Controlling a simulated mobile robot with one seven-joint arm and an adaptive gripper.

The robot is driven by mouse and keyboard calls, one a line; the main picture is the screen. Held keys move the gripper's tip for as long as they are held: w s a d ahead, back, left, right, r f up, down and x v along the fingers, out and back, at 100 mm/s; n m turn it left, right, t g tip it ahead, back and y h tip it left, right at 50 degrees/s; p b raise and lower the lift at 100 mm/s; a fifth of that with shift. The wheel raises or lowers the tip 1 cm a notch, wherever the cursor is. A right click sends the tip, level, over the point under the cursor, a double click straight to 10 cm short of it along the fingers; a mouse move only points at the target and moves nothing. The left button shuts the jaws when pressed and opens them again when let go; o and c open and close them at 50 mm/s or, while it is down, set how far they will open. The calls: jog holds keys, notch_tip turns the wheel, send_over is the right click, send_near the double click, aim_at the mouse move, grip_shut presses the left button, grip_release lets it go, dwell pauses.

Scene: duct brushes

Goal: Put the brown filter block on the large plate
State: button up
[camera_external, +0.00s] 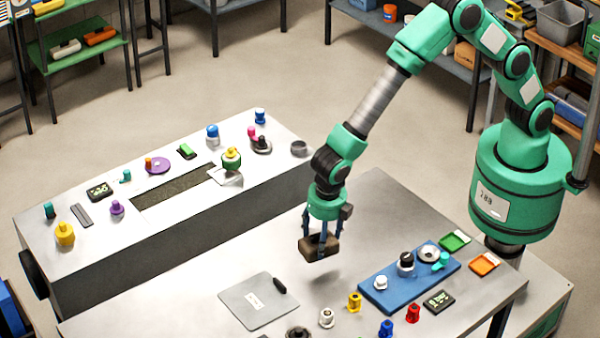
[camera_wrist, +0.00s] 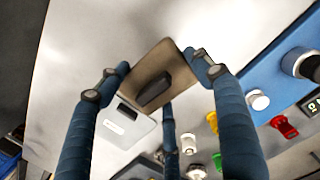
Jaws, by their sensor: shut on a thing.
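The brown filter block (camera_external: 319,249) is held between the fingers of my gripper (camera_external: 321,236), above the grey table. In the wrist view the block (camera_wrist: 150,62) lies between the blue fingertips (camera_wrist: 158,78), with a dark raised or recessed part on the face toward the camera. The large plate (camera_external: 250,305) is a flat grey square with a white label, on the table left of and nearer than the block. The plate (camera_wrist: 122,128) shows below the block in the wrist view.
A blue board (camera_external: 375,285) with knobs stands right of my gripper. Yellow, white, blue and red pieces (camera_external: 413,312) stand along the near edge. A long grey bench (camera_external: 110,270) with a dark slot and several knobs is at the left. Table around the plate's far side is clear.

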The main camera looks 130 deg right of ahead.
aim_at(310, 262)
jog(key=w+a, duration=0.1)
jog(key=w, duration=0.1)
jog(key=w+a+n, duration=0.2)
jog(key=w, duration=0.1)
jog(key=shift+w, duration=0.3)
jog(key=w+b, duration=0.1)
jog(key=w, duration=0.3)
jog(key=w+d+f, duration=0.1)
jog(key=w, duration=0.4)
jog(key=w+d+b, duration=0.1)
jog(key=w, duration=0.4)
jog(key=shift+d+f+b, duration=0.15)
jog(key=shift+f+b, duration=0.1)
jog(key=shift+b, duration=0.05)
jog(key=shift+w+d, duration=0.1)
jog(key=shift+w, duration=0.8)
jog(key=shift+f, duration=0.1)
jog(key=shift+f+b, duration=0.7)
jog(key=shift+f, duration=1)
